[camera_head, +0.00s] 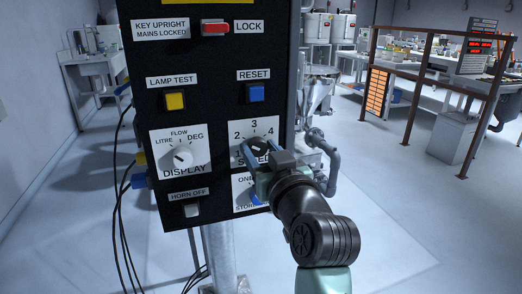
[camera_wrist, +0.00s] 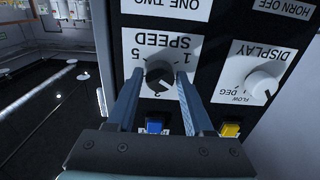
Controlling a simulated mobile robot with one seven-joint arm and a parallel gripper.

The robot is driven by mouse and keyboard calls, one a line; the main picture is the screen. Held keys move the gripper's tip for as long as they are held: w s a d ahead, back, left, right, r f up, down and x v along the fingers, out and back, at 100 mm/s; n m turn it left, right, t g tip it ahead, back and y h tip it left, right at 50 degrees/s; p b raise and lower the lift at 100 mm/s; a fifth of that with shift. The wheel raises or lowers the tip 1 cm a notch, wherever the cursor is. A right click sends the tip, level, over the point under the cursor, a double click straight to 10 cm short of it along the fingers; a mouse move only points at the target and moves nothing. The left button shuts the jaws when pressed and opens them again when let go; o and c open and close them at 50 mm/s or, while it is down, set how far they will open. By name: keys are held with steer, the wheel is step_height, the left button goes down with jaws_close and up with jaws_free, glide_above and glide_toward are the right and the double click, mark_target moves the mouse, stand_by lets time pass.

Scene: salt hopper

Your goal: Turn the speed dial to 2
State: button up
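The speed dial is a black round knob (camera_wrist: 159,75) on a white plate (camera_wrist: 129,42) marked SPEED. The wrist view shows the plate upside down, with 5 and 1 beside the knob. In the head view the plate (camera_head: 254,126) shows 2, 3 and 4 along its upper part. My gripper (camera_wrist: 161,72) points at the panel with one finger on each side of the knob. The fingers stand apart; whether they touch the knob is unclear. In the head view my gripper (camera_head: 264,152) hides most of the knob. I cannot read its setting for certain.
The black panel (camera_head: 222,90) also holds the display dial (camera_head: 183,157), a yellow lamp test button (camera_head: 175,101), a blue reset button (camera_head: 256,93), a red lock switch (camera_head: 215,27) and a grey horn off button (camera_head: 192,210). A ONE/TWO selector sits below my gripper. Cables hang at left.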

steer(key=shift+o, duration=1.2)
steer(key=v, duration=1.3)
